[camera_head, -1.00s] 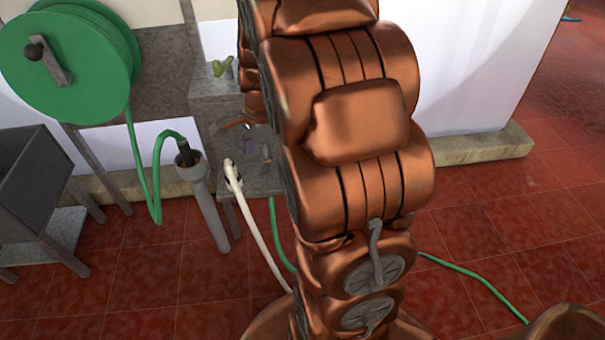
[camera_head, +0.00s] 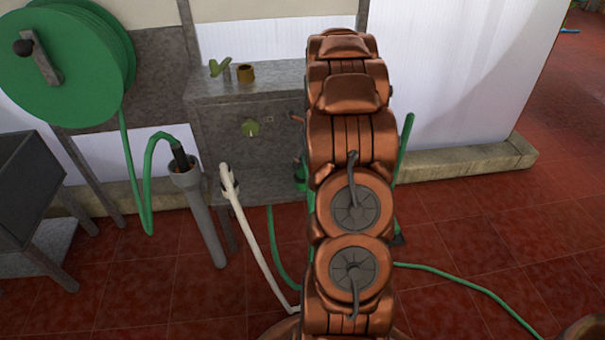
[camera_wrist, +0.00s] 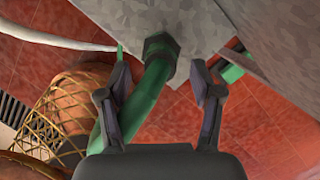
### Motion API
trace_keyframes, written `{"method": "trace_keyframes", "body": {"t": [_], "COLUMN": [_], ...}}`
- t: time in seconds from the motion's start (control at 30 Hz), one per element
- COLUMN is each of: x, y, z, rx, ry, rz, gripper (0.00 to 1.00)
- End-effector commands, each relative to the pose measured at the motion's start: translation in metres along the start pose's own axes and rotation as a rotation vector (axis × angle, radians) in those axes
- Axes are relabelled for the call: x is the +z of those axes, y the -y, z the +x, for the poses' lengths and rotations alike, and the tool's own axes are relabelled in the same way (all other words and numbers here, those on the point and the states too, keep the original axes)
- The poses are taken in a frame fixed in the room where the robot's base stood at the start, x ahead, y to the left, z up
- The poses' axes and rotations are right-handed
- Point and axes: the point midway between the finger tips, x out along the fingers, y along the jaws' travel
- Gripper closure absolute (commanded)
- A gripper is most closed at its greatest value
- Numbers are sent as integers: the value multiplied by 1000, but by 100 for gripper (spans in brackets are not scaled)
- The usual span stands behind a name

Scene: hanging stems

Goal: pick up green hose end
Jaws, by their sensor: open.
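In the wrist view, a green hose end (camera_wrist: 160,46) with a dark green hex fitting lies between the two fingers of my gripper (camera_wrist: 160,71), against a mottled grey metal surface (camera_wrist: 190,22). Its green hose (camera_wrist: 143,103) runs down and left past the left finger. My gripper is open, one finger on each side, with visible gaps to the fitting. In the head view, my arm hides most of this area; a green piece (camera_head: 301,178) shows at the arm's left edge by the grey shelf. My gripper is mostly hidden there.
A second green hose with a black end (camera_head: 180,157) sits in a grey pipe (camera_head: 205,220). A white hose (camera_head: 252,235) stands beside the grey metal bench (camera_head: 215,88). A green reel (camera_head: 65,65) is at left. Green hose (camera_head: 460,280) crosses the red floor at right.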

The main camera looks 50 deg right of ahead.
Motion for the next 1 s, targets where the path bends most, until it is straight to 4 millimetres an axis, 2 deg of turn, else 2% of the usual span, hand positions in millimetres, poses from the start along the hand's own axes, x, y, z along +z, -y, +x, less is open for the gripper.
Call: {"method": "trace_keyframes", "body": {"t": [0.17,0.5,0.77,1.0], "x": [0,0,0,0], "y": [0,0,1,1], "z": [11,52,56,56], "rx": [-1,1,-2,-2], "ry": [0,-1,0,0], "rz": [-1,-4,-4,-4], "gripper": [35,35,35,57]}}
